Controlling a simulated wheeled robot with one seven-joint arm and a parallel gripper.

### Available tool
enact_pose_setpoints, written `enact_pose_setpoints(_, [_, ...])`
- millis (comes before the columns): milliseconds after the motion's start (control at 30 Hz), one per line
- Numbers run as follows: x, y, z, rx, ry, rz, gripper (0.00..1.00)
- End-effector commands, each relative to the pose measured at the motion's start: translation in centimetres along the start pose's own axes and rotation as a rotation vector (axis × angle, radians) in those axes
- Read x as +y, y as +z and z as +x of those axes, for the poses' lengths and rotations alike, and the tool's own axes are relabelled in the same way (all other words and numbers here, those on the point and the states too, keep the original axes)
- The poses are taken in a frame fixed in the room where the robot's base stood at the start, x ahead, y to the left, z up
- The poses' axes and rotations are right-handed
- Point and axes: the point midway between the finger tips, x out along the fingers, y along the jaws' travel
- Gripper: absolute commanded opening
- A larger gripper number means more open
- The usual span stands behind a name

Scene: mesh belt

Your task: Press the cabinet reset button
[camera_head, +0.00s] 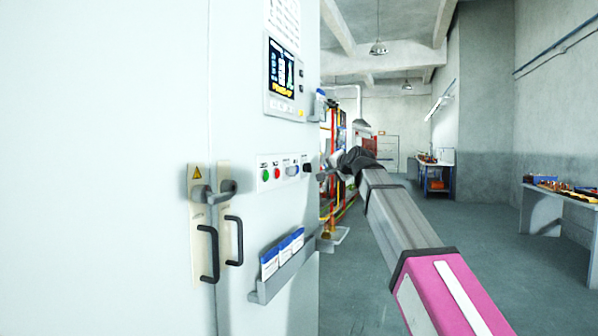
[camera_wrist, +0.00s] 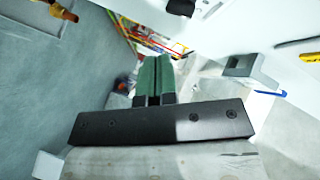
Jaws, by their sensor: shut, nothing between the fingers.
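The pale cabinet (camera_head: 262,225) fills the left of the head view. Its control strip (camera_head: 285,172) carries a green button (camera_head: 265,175), a red button (camera_head: 277,173), a blue button (camera_head: 291,170) and a black knob (camera_head: 306,167). Their labels are too small to read, so I cannot tell which is reset. My gripper (camera_head: 322,176) is at the cabinet's right edge, just right of the strip; whether it touches anything is unclear. In the wrist view my gripper (camera_wrist: 157,60) has its green fingers together and empty.
A display (camera_head: 282,75) sits above the strip. Door handles (camera_head: 208,253) and a document holder (camera_head: 285,262) stick out from the cabinet. The holder also shows in the wrist view (camera_wrist: 248,68). Open floor (camera_head: 400,220) lies to the right, with a workbench (camera_head: 565,195) at the far right.

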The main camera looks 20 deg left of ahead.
Motion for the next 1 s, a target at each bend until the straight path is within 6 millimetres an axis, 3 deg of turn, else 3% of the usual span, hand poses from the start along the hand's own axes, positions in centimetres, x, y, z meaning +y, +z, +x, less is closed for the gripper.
enact_pose_setpoints(600, [-3.6,3.6,5.0,-0.001,0.000,-0.001,0.00])
enact_pose_setpoints(1000, [-4.2,4.2,5.8,0.000,0.000,-0.001,0.00])
